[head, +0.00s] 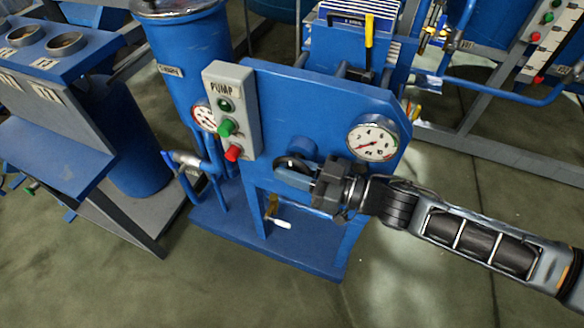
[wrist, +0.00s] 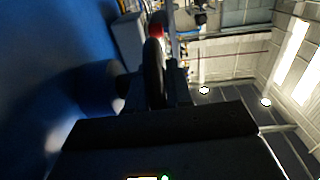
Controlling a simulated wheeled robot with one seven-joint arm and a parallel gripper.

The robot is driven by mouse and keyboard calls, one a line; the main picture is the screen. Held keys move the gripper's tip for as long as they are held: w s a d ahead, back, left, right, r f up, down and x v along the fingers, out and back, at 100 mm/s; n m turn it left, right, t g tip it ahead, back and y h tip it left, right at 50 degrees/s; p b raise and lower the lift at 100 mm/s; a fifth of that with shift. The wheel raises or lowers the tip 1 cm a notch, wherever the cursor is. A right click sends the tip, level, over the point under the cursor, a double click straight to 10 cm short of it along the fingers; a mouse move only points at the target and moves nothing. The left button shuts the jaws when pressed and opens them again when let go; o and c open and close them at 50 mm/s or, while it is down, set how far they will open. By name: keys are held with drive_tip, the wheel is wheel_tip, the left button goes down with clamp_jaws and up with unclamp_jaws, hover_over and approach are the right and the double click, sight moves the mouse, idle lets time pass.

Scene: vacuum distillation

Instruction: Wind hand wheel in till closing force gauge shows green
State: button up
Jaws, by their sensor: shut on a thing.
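In the wrist view the dark wheel rim (wrist: 154,75) stands upright between the jaws. A round white gauge (head: 372,140) is at the plate's right side, with a red needle pointing to the lower left. My gripper hides part of the wheel.
The grey pump box (head: 231,110) has green and red buttons left of the wheel. A second gauge (head: 204,117) is partly hidden behind it. A small white-handled valve (head: 279,223) hangs below. Blue pipes (head: 200,165) stand at left. The floor at front right is clear.

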clamp_jaws()
drive_tip(key=shift+f+b, duration=0.2)
drive_tip(key=shift+b, duration=0.5)
